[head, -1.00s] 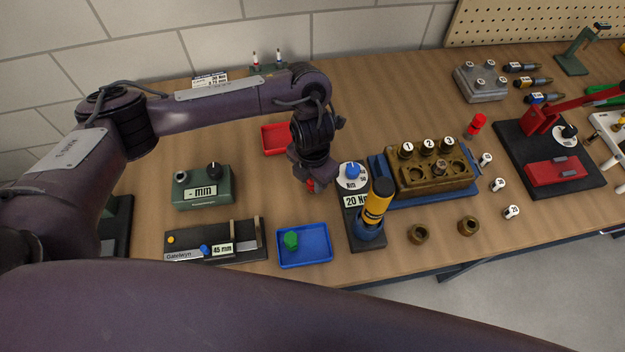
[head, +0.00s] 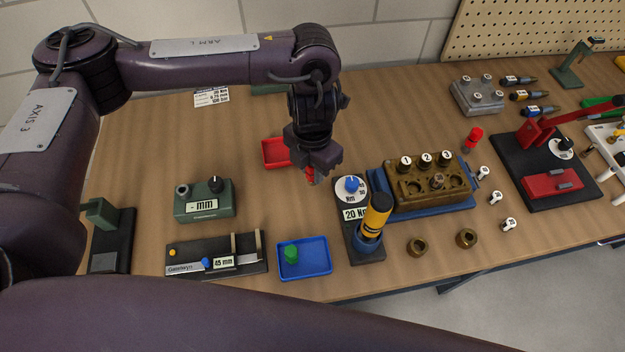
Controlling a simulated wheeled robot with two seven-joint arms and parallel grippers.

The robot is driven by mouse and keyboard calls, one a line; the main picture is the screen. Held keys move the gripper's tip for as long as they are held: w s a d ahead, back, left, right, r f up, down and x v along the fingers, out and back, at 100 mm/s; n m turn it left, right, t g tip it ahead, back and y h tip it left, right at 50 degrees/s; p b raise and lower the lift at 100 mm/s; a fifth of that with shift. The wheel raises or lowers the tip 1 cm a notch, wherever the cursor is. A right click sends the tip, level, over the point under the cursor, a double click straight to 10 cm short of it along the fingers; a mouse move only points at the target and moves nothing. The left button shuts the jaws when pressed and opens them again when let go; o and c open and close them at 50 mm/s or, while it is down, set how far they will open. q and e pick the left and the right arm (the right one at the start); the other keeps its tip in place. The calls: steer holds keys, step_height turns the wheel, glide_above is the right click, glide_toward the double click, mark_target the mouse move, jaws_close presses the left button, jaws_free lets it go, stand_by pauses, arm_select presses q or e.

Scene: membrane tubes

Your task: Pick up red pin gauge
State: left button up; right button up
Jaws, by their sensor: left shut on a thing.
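My left gripper (head: 313,177) points down above the table, between the red tray (head: 268,152) and the torque tester with the blue knob. It is shut on a small red piece (head: 309,174), which I take to be the red pin gauge. Only a bit of red shows between the fingers; the rest is hidden by the gripper. The red tray looks empty where it shows, with its right side partly behind the gripper. A green pin gauge (head: 291,253) stands in the blue tray (head: 318,268). My right gripper is not in view.
The torque tester (head: 352,212) with a yellow-black driver stands right of the gripper. A brass block (head: 402,187) lies beyond it. A green mm gauge (head: 205,206) and a black 45 mm slide gauge (head: 218,252) lie left. Bare wood lies between the trays.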

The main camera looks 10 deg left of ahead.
arm_select(q)
step_height(320, 180, up, 10)
steer(key=shift+f+b, duration=0.2)
steer(key=shift+b, duration=0.1)
steer(key=shift+f, duration=0.1)
stand_by(1.0)
